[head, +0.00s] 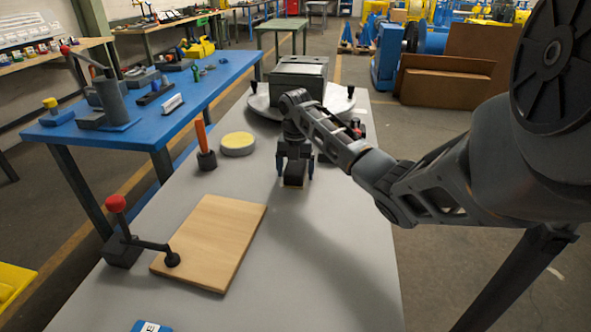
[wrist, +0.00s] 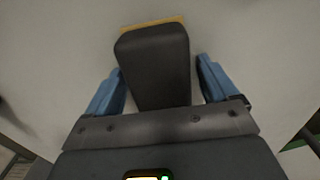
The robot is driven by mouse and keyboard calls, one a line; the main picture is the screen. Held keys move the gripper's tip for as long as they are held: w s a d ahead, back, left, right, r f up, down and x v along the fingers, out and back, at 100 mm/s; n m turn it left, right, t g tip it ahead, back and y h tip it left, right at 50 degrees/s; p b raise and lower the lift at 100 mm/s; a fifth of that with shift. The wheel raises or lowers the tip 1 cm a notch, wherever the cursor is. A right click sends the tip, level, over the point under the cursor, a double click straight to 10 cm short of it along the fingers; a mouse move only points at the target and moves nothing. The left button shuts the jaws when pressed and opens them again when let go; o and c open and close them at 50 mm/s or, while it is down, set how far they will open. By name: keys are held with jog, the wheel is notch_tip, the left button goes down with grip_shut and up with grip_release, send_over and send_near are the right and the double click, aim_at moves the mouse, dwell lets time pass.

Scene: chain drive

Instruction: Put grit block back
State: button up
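The grit block (head: 294,175) is a dark block with a thin tan layer along its edge. In the head view it is at the middle of the grey table, under my gripper. In the wrist view the grit block (wrist: 155,65) lies between my two blue fingers, with a visible gap on each side. My gripper (head: 295,168) points down over it and is open around it; in the wrist view my gripper (wrist: 163,85) does not clearly touch the block. The block seems to rest on the table (head: 330,250).
A wooden board (head: 215,240) lies front left under a red-knobbed clamp (head: 122,235). A yellow-topped round pad (head: 237,144) and an orange-handled tool in a holder (head: 204,148) stand left. A round plate with a grey box (head: 300,78) is behind. Front right table is clear.

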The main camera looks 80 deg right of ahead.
aim_at(296, 166)
jog(key=shift+o, duration=0.4)
jog(key=shift+r, duration=0.4)
notch_tip(296, 166, up, 12)
jog(key=p, duration=0.1)
jog(key=shift+f, duration=0.25)
jog(key=shift+c, duration=0.2)
dwell(0.8)
